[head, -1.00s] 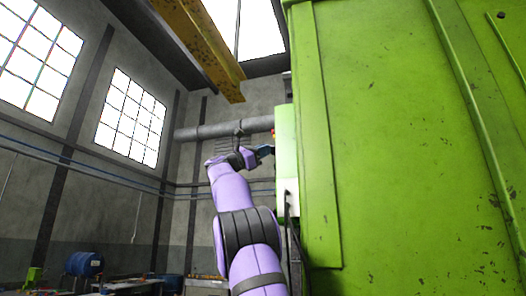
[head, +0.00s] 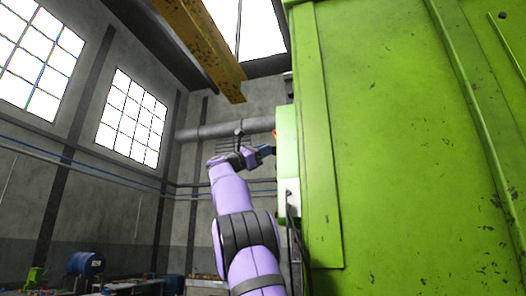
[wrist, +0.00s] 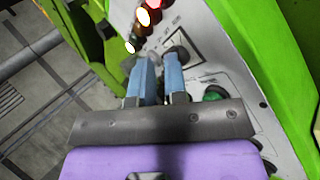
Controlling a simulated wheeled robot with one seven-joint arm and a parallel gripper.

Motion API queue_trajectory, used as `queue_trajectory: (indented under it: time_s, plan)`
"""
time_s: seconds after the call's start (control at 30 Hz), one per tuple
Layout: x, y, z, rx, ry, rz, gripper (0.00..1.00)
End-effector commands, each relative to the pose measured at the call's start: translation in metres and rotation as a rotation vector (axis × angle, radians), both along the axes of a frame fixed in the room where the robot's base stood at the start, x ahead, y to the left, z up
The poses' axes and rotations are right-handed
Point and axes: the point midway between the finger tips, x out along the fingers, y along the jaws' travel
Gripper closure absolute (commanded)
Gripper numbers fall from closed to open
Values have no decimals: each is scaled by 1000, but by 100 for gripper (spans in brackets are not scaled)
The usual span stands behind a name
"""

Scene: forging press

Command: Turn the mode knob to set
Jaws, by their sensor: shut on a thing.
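The control panel (wrist: 208,58) is a grey plate in a green housing, and it fills the upper right of the wrist view. A dark knob (wrist: 178,53) sits in a framed square on it, at the tips of my blue fingers. My gripper (wrist: 160,68) is shut on this knob, which I take to be the mode knob. The fingers partly cover it, and I cannot read its marks or pointer. In the head view my gripper (head: 266,151) reaches the left side of the green control box (head: 287,160), whose face is hidden from there.
Lit lamps (wrist: 149,16) line the panel's upper left. A green button (wrist: 214,93) lies right of my fingers. The big green press body (head: 410,150) fills the right of the head view. A yellow beam (head: 205,50) hangs overhead. Left of my arm is open space.

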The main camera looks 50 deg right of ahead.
Motion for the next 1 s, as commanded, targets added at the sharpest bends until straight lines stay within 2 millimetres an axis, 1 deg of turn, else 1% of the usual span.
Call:
queue_trajectory:
  time_s: [0.03, 1.0]
  plan:
    - [-6, -2, 4, -7, -2, -6, 100]
    - [-8, -5, 9, -9, -4, -8, 100]
